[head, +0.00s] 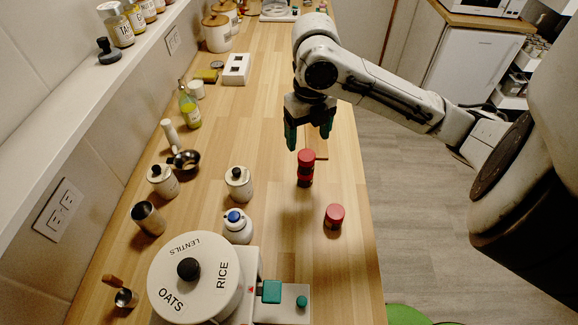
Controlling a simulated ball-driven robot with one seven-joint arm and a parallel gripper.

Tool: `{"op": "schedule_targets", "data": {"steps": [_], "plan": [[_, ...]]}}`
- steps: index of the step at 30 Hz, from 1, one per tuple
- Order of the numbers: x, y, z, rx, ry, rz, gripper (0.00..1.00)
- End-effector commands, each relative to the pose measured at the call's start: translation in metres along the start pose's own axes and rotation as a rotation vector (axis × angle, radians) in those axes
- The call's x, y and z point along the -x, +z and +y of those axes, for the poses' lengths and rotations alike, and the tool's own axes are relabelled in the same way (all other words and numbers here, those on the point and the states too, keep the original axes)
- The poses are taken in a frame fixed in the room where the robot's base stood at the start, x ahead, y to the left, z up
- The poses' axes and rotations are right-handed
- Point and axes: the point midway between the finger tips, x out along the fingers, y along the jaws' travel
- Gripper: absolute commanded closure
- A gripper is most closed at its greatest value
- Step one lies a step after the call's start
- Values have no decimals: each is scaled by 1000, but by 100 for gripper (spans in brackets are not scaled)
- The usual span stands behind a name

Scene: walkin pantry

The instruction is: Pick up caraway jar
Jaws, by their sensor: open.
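My gripper (307,136) is open and empty, its green fingers pointing down above the wooden counter. A dark jar with red bands and a red lid (305,168) stands upright on the counter just below and in front of the fingers, apart from them. A second, shorter-looking red-lidded jar (334,217) stands nearer, to the right of the first. No label is readable on either, so I cannot tell which is the caraway jar.
The counter (270,110) is clear around the red-lidded jars. A board (316,145) lies behind the first jar. White canisters (239,184), a metal cup (148,218) and a bottle (189,107) stand left. A large round container (195,280) is in front. The counter's right edge is close.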

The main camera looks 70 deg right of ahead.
Motion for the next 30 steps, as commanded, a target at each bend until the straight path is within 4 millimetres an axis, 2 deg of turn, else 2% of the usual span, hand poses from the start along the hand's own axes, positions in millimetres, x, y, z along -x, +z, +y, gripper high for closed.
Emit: {"op": "schedule_targets", "data": {"steps": [1,6,14,22,30], "plan": [[-10,-1,0,-4,3,5,23],[-36,0,0,-3,4,4,23],[-53,0,-1,-1,2,3,23],[-89,3,-2,0,1,4,23],[-100,3,-2,2,0,2,23]]}}
